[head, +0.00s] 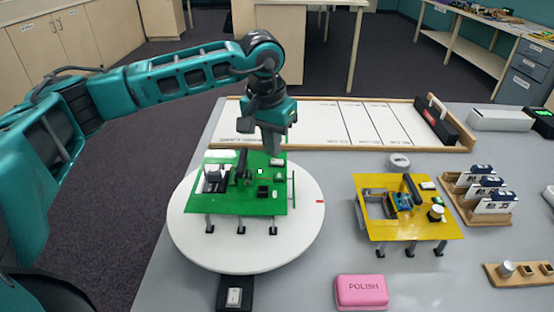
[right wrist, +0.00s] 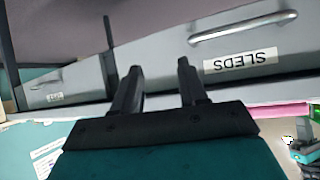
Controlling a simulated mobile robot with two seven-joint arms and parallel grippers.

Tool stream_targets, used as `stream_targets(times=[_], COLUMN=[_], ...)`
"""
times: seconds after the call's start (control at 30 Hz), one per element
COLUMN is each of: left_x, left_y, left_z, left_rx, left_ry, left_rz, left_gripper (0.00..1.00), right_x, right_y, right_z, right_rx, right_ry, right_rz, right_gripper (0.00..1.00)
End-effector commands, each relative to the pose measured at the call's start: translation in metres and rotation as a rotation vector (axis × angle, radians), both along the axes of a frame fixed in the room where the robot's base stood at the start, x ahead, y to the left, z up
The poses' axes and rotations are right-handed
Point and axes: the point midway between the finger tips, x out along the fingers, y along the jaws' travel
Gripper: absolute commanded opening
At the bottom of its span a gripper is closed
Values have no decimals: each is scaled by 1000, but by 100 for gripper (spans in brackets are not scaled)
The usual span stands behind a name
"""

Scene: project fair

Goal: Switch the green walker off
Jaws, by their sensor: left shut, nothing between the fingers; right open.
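The green walker (head: 225,203) stands on its dark legs on a round white turntable (head: 200,253). Its top plate carries dark parts, a small black block and a small white part (head: 277,162) near the back right edge. My left gripper (head: 273,152) is shut and empty, pointing down at that back right edge beside the white part. I cannot tell whether it touches anything. The gripper hides some of the plate's back edge. My right gripper (right wrist: 155,82) is open and empty in the right wrist view, away from the walker.
A yellow walker (head: 385,225) stands to the right. A pink POLISH block (head: 361,292) and a black box with a white switch (head: 235,297) lie at the front. A wood-framed white board (head: 310,122) lies behind. A grey drawer labelled SLEDS (right wrist: 150,60) faces my right gripper.

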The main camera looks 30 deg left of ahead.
Motion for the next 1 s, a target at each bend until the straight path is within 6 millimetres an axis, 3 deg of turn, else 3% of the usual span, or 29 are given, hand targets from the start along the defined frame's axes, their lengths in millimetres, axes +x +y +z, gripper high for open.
stream_targets(times=[1.0], left_x=[0], left_y=[0], left_z=[-16], left_rx=[0], left_ry=[1], left_rz=[0], left_gripper=[0], right_x=[0], right_y=[-1], right_z=[-11], right_rx=[-4], right_ry=[-1], right_rz=[4], right_gripper=[43])
